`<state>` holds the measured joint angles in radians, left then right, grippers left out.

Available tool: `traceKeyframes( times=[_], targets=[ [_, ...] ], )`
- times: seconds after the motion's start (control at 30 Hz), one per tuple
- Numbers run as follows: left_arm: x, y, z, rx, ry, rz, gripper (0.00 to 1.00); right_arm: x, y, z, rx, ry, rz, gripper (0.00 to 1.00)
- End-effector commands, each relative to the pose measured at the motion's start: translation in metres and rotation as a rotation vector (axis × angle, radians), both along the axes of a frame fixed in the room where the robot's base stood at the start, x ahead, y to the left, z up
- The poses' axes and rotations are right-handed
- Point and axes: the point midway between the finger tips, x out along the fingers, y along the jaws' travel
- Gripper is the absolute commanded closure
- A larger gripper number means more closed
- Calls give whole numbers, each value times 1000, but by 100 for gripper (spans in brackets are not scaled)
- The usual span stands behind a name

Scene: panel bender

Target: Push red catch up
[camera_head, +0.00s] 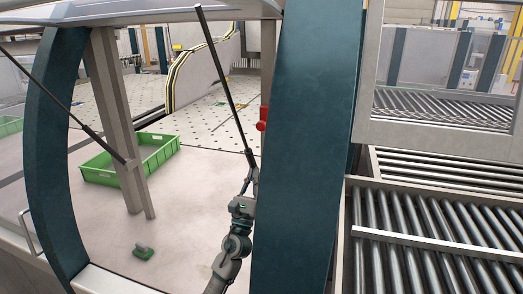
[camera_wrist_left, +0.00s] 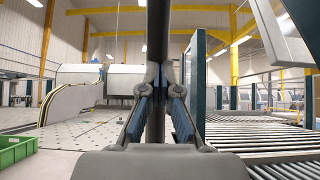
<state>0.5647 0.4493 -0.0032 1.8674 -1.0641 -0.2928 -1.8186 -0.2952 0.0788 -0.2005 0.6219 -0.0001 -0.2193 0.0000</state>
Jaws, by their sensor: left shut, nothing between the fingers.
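The red catch (camera_head: 262,120) is a small red piece at the left edge of the wide dark teal post, in the head view. My left gripper (camera_head: 254,168) is below it and slightly left, pointing up, beside the lower end of a black rod (camera_head: 225,80). The gripper is shut with nothing held. In the left wrist view its two fingers (camera_wrist_left: 159,82) come together in front of a dark upright bar, which looks like the rod. I cannot tell whether they touch it. The red catch does not show in the left wrist view. My right gripper is in neither view.
The dark teal post (camera_head: 305,150) stands close on the right of my left arm. A green crate (camera_head: 130,165) and a small green object (camera_head: 143,252) are on the pale surface at left. Roller conveyors (camera_head: 440,240) fill the right side. A second black rod (camera_head: 65,105) slants at left.

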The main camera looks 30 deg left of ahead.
Motion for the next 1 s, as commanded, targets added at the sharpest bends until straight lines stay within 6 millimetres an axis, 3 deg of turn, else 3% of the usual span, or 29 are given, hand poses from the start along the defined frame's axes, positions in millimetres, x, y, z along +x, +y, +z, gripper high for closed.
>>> traceKeyframes(
  times=[0.1,0.3,0.73,1.0],
  targets=[
    [2,3,-24,-3,4,1,100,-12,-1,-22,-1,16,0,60],
    [4,6,-39,-6,7,0,100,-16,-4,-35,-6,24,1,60],
    [7,5,-32,-5,5,1,100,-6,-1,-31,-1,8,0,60],
    [37,13,1,-7,4,1,100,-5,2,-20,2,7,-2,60]
  ],
)
